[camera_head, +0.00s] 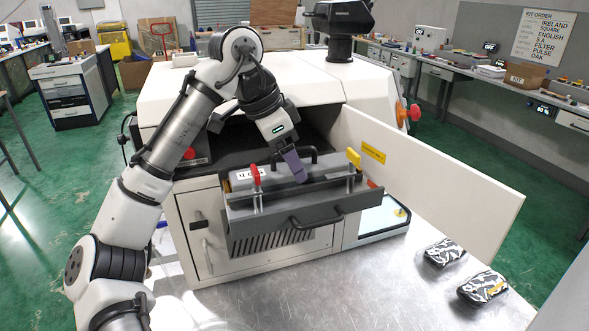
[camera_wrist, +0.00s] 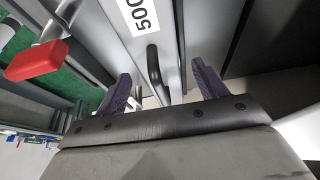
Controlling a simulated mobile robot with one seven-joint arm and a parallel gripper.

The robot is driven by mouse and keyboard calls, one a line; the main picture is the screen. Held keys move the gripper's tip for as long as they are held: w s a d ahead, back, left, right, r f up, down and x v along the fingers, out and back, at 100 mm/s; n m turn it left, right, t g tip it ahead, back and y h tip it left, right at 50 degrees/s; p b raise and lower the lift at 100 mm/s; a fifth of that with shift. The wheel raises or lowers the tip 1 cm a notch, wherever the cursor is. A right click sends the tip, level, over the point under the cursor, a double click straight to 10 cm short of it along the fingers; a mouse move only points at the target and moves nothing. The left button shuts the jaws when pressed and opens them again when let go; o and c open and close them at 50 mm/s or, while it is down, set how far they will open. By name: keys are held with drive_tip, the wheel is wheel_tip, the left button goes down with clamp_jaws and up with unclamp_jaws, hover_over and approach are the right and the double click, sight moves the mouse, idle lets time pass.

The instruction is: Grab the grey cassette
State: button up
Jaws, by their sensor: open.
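The grey cassette (camera_head: 272,182) lies in the pulled-out dark tray (camera_head: 275,232) at the front of the machine. It also shows in the wrist view (camera_wrist: 170,35), with a white printed label and a black handle (camera_wrist: 154,68) on top. My gripper (camera_head: 296,170) is over the cassette, pointing down. In the wrist view its purple fingers (camera_wrist: 161,75) are apart, with the handle's near end in the gap between them. The gripper is open and holds nothing. I cannot tell whether a finger touches the cassette.
A red-topped clamp (camera_head: 256,175) and a yellow-topped clamp (camera_head: 354,158) stand at the tray's two ends. The machine's white door (camera_head: 430,185) is open to the right. Two patterned black-and-white packs (camera_head: 484,288) lie on the metal table, whose front middle is clear.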

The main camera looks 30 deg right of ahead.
drive_tip(key=shift+d+f, duration=0.25)
drive_tip(key=shift+f, duration=0.45)
drive_tip(key=shift+c, duration=0.4)
drive_tip(key=c, duration=1.3)
drive_tip(key=shift+o, duration=0.2)
drive_tip(key=shift+r, duration=0.15)
